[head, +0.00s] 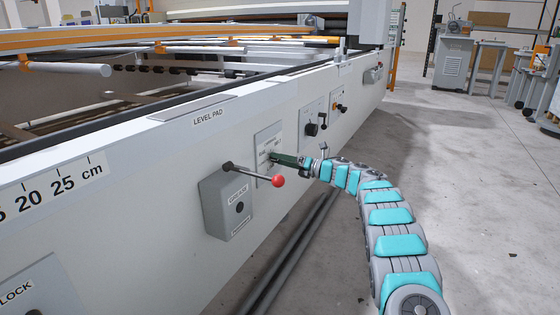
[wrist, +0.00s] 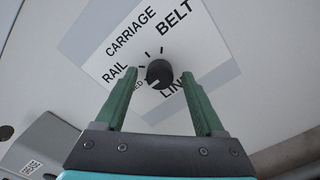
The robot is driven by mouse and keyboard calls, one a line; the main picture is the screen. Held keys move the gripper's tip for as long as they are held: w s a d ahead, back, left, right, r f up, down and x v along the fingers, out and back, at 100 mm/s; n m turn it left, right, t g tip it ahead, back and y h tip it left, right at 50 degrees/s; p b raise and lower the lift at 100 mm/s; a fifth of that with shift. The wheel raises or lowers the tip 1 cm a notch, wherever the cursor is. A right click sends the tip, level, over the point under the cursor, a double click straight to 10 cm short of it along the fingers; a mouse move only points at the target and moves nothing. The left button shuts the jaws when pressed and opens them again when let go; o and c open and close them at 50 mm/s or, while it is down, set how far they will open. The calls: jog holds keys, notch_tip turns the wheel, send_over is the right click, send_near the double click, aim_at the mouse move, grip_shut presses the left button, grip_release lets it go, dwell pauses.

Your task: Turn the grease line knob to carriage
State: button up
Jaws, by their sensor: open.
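The grease line knob (wrist: 160,73) is a small round black knob on a white label plate (wrist: 112,62) in the wrist view. The plate reads RAIL, CARRIAGE and BELT around it, with LINE below and a small word ending in ED at lower left, partly hidden. A pale mark on the knob seems to point to the lower left, towards that small word. My gripper (wrist: 161,79) is open, its green fingertips on either side of the knob. I cannot tell whether they touch it. In the head view my gripper (head: 274,157) reaches the plate (head: 264,138) and hides the knob.
A grey box marked GREASE (head: 228,207), with a red-ended lever (head: 277,181), juts out just left of and below my gripper. Further right on the panel are a black knob (head: 312,129) and other controls. Open floor (head: 470,160) lies to the right.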

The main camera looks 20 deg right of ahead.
jog(key=shift+w+a, duration=0.2)
jog(key=shift+w, duration=0.1)
jog(key=shift+c, duration=0.3)
grip_shut()
